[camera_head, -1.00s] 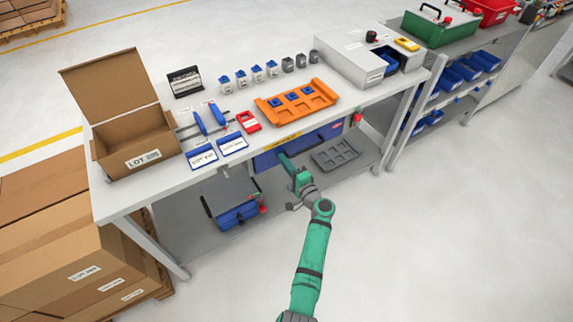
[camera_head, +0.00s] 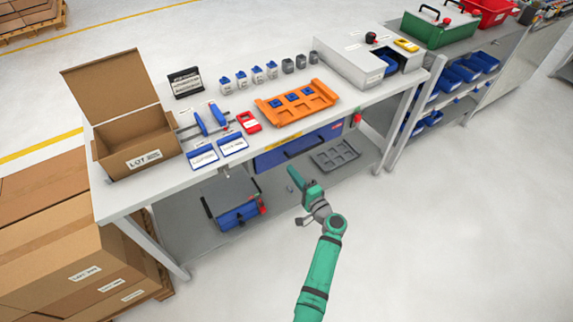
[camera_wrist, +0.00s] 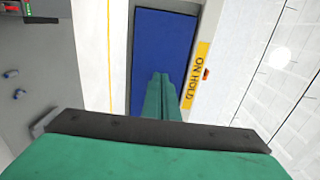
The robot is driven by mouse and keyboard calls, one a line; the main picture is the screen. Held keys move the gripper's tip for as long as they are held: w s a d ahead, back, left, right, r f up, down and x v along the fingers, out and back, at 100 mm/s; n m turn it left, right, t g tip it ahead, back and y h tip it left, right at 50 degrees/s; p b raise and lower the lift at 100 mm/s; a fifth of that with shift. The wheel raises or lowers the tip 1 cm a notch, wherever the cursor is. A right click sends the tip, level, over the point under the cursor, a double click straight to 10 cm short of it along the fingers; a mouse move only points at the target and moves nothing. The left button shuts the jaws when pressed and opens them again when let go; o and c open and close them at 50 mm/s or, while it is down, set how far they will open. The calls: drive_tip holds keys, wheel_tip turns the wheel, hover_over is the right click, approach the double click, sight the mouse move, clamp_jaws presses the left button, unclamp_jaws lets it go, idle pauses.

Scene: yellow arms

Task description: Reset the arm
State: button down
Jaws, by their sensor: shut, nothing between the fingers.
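My green arm reaches up from the bottom of the head view, in front of the workbench (camera_head: 130,202). My gripper (camera_head: 292,171) is at its end, below the bench top and in front of the blue drawer front (camera_head: 275,158). In the wrist view my gripper (camera_wrist: 160,78) shows two green fingers together, with nothing between them. They point at the blue panel (camera_wrist: 163,45), beside a yellow "ON HOLD" label (camera_wrist: 196,75). My gripper looks apart from the bench.
On the bench stand an open carton (camera_head: 135,145), an orange tray (camera_head: 320,103) with blue parts, and a grey box (camera_head: 350,65). A grey tray (camera_head: 335,154) and a blue-fronted bin (camera_head: 238,215) are underneath. The floor at right is clear.

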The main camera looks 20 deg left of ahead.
drive_tip(key=v, duration=0.7)
drive_tip(key=shift+d, duration=0.25)
drive_tip(key=shift+f, duration=0.1)
drive_tip(key=s+d+f+h, duration=0.4)
drive_tip(key=s+f, duration=0.3)
drive_tip(key=s, duration=0.2)
drive_tip(key=s+d+f+h, duration=0.35)
drive_tip(key=s+f, duration=0.35)
drive_tip(key=s, duration=0.3)
drive_tip(key=s+d+r+n+t+h, duration=0.15)
drive_tip(key=s+d+h, duration=0.3)
drive_tip(key=s, duration=0.65)
drive_tip(key=s+r+n+t, duration=0.1)
drive_tip(key=s+r+n, duration=0.1)
drive_tip(key=s+r, duration=0.2)
drive_tip(key=s+d+r+n+t+h, duration=0.1)
drive_tip(key=s+r, duration=0.4)
drive_tip(key=r, duration=0.6)
drive_tip(key=s+d+r+n+t+h, duration=0.1)
drive_tip(key=s+r+n, duration=0.2)
drive_tip(key=s+r, duration=0.2)
wheel_tip(320, 180, up, 3)
drive_tip(key=shift+s+d+r, duration=0.15)
drive_tip(key=shift+d, duration=0.1)
